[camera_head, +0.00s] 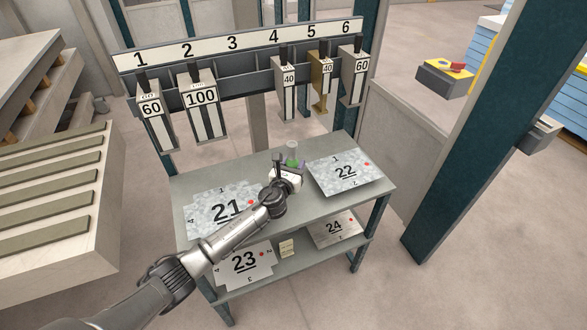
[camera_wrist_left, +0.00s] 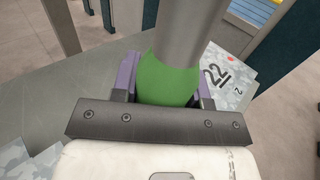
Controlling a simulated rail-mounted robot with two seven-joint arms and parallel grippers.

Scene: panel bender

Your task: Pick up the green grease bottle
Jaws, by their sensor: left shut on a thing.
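The green grease bottle (camera_wrist_left: 167,82) fills the middle of the left wrist view, with a grey upper part (camera_wrist_left: 187,30) rising toward the camera's top edge. My left gripper (camera_wrist_left: 165,90) is shut on it, with one purple-lined finger on each side of the green body. In the head view the bottle (camera_head: 292,160) shows small at the back middle of the table top, just past my left gripper (camera_head: 289,168). The bottle looks upright there. I cannot tell whether its base touches the table. My right gripper is not in view.
The grey table (camera_head: 285,208) carries panel 21 (camera_head: 215,203) on the left and panel 22 (camera_head: 345,172) on the right. Panels 23 (camera_head: 240,268) and 24 (camera_head: 334,229) lie on the lower shelf. A numbered tool rack (camera_head: 240,75) stands behind the table. A teal post (camera_head: 470,140) rises at the right.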

